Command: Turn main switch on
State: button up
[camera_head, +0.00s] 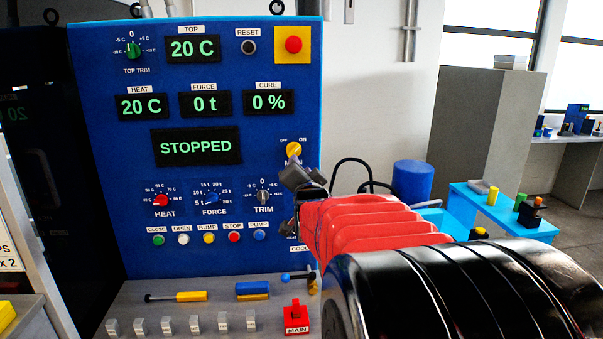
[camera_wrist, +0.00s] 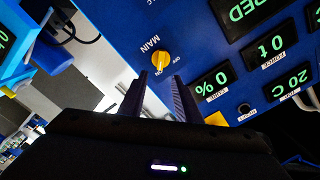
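The yellow rotary knob (camera_head: 293,149) sits on the right side of the blue panel, with OFF and ON marked above it. In the wrist view the knob (camera_wrist: 160,60) has the word MAIN beside it; I cannot tell surely which mark it points to. My gripper (camera_head: 304,180) is just below the knob in the head view. In the wrist view my gripper (camera_wrist: 159,82) is open and empty, its two dark fingers apart, with the knob just beyond the tips. A red lever block (camera_head: 295,318) labelled MAIN stands on the grey ledge.
The blue panel (camera_head: 105,190) has lit displays, including STOPPED (camera_head: 196,147). A red button on yellow (camera_head: 293,45) is above the knob. Small dials and push buttons are left of my gripper. Yellow and blue tools lie on the ledge (camera_head: 160,320). A blue drum (camera_head: 413,183) stands behind right.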

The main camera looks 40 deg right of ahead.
jog(key=shift+v, duration=1.2)
jog(key=s+a+f+n+g+y, duration=0.3)
jog(key=s+a+f, duration=0.15)
jog(key=f, duration=0.35)
jog(key=s+a+f+n+g+y, duration=0.2)
jog(key=s+a+f+n+g, duration=0.15)
jog(key=a+f, duration=0.4)
jog(key=s+a+f+n+g+y, duration=0.1)
jog(key=s+a+n+y, duration=0.1)
jog(key=s+a+n, duration=0.2)
jog(key=s+a+f+n+g+y, duration=0.2)
jog(key=s+a+n, duration=0.3)
jog(key=s+a, duration=0.5)
jog(key=a+y, duration=0.1)
jog(key=a, duration=0.8)
jog(key=shift+s, duration=0.2)
jog(key=shift+a+n, duration=0.15)
jog(key=shift+n, duration=0.1)
jog(key=shift+c, duration=0.3)
